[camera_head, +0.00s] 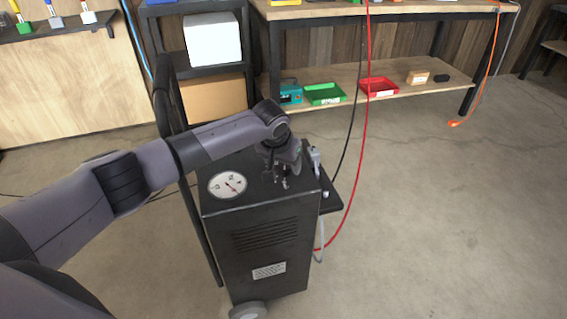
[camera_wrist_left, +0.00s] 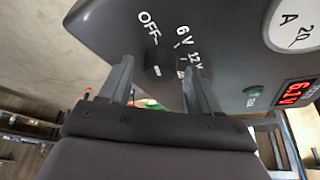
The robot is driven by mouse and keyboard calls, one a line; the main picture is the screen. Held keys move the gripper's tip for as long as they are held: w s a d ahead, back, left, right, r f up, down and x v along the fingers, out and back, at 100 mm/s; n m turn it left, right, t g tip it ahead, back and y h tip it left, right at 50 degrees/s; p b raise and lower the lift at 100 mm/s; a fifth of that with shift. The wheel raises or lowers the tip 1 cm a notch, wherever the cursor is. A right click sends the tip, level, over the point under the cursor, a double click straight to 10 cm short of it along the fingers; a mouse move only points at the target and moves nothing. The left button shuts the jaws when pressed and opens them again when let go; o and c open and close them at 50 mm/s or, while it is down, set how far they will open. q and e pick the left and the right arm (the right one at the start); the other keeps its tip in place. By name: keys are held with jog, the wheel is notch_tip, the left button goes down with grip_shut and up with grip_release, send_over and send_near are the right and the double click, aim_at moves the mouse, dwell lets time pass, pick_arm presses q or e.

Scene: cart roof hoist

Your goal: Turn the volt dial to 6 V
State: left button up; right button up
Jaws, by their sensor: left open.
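The dark volt dial (camera_wrist_left: 156,58) sits on the charger cart's top panel, between my left gripper's fingers in the left wrist view. Printed labels OFF, 6 V and 12 V lie around it; one more label is partly hidden by a finger. I cannot tell clearly which label the dial points to. My left gripper (camera_head: 281,183) is open over the right part of the cart (camera_head: 262,240), its fingers (camera_wrist_left: 156,66) on either side of the dial. The gripper hides the dial in the head view. A red display (camera_wrist_left: 297,92) seems to read 6.1 V. My right gripper is out of view.
A round white gauge (camera_head: 228,185) is on the cart's top. A red cable (camera_head: 367,110) and a black cable hang beside the cart. A workbench shelf behind holds a green tray (camera_head: 325,94) and a red tray (camera_head: 379,87). The floor at right is clear.

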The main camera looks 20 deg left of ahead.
pick_arm(q)
jog(key=shift+c, duration=0.4)
jog(key=c, duration=0.9)
jog(key=shift+c, duration=0.2)
